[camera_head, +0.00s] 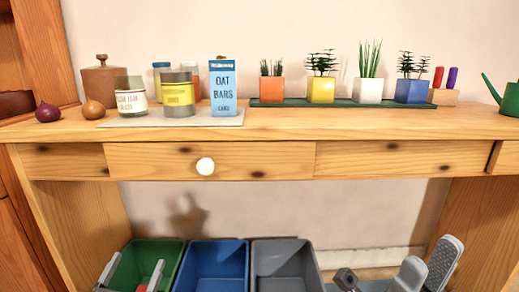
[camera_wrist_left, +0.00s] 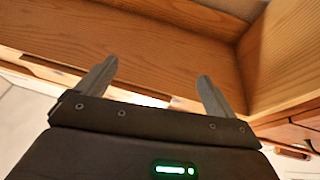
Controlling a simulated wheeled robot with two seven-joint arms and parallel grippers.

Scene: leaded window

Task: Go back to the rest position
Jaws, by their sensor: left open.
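My left gripper (camera_head: 132,274) is at the bottom left of the head view, in front of the green bin. Its two light grey fingers stand apart with nothing held between them. In the left wrist view the fingers of my left gripper (camera_wrist_left: 154,84) are also spread and empty, with wooden boards behind them. Grey parts (camera_head: 412,274) show at the bottom right of the head view. I cannot tell which of them, if any, belong to my right gripper.
A wooden bench (camera_head: 270,122) spans the view, with a white-knobbed drawer (camera_head: 250,160). Jars, an oat bars box (camera_head: 223,92) and potted plants stand on it. Green (camera_head: 157,258), blue (camera_head: 219,262) and grey (camera_head: 283,262) bins sit below. The bench top's front strip is clear.

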